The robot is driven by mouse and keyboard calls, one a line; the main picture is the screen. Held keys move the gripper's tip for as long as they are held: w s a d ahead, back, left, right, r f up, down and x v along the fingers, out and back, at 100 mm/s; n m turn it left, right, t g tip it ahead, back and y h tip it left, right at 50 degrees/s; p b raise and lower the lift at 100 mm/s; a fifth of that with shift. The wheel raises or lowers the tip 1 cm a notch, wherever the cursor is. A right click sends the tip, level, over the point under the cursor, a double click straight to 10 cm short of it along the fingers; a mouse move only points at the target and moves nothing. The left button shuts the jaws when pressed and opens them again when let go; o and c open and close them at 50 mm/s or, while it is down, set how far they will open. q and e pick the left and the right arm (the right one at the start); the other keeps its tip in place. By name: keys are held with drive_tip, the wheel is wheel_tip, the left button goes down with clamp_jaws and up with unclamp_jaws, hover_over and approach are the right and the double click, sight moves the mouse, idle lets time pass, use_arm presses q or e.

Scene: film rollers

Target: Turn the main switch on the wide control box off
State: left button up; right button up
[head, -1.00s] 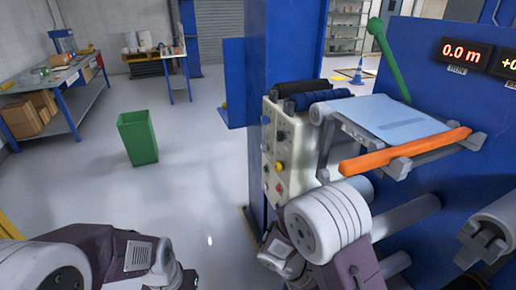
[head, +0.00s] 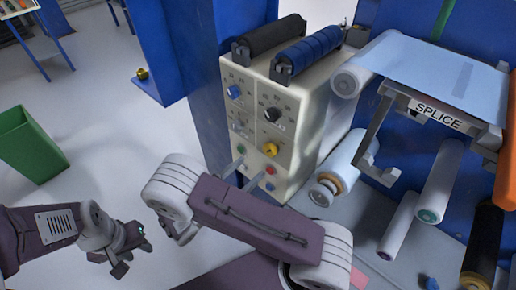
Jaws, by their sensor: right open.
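The wide control box (head: 300,128) is a cream box on the blue column, its front face towards me. The face bears a blue knob (head: 234,92), a black knob (head: 272,114), a yellow knob (head: 271,150), a green button (head: 241,149), a red button (head: 271,170) and a low blue button (head: 270,186). Labels are too small to read, so I cannot tell which is the main switch. My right gripper (head: 247,173) is open, its two fingers apart before the lower face; my arm hides its base. My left gripper (head: 120,259) is low at the left, away from the box.
Black (head: 268,38) and blue (head: 308,52) rollers lie on top of the box. The splice table (head: 436,68) and film rollers (head: 440,180) stand to the right. A green bin (head: 32,145) stands on the floor at left. Floor between bin and column is clear.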

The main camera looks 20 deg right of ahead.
sight(267, 153)
drive_tip(key=x, duration=0.8)
drive_tip(key=shift+w+d, duration=0.15)
drive_tip(key=shift+d, duration=0.2)
drive_tip(key=c, duration=1.4)
drive_tip(key=shift+o, duration=0.2)
drive_tip(key=shift+p, duration=0.3)
